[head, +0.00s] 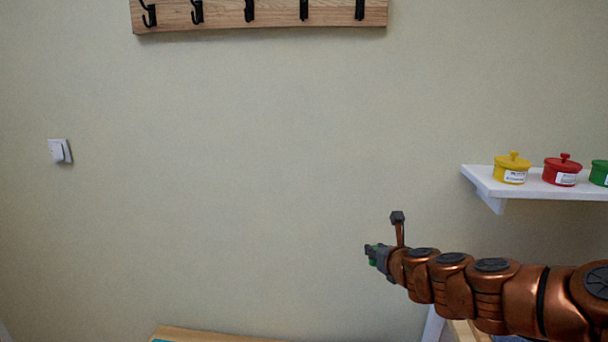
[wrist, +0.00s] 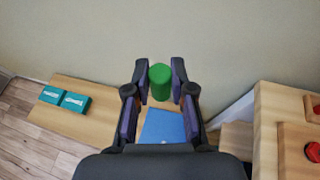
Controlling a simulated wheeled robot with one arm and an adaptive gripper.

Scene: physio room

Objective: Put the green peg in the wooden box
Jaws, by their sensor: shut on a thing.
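The green peg (wrist: 160,82) stands between the two fingers of my gripper (wrist: 160,85), which is shut on it. In the head view my gripper (head: 374,254) is in front of the bare wall, with a little of the green peg (head: 372,262) showing at its tip. I cannot clearly make out the wooden box in either view.
Below the gripper in the wrist view are a wooden surface (wrist: 85,108) with teal boxes (wrist: 70,101) and a blue flat thing (wrist: 163,127). A wooden piece with red items (wrist: 312,151) is at right. A white shelf (head: 535,187) holds coloured pots (head: 512,168).

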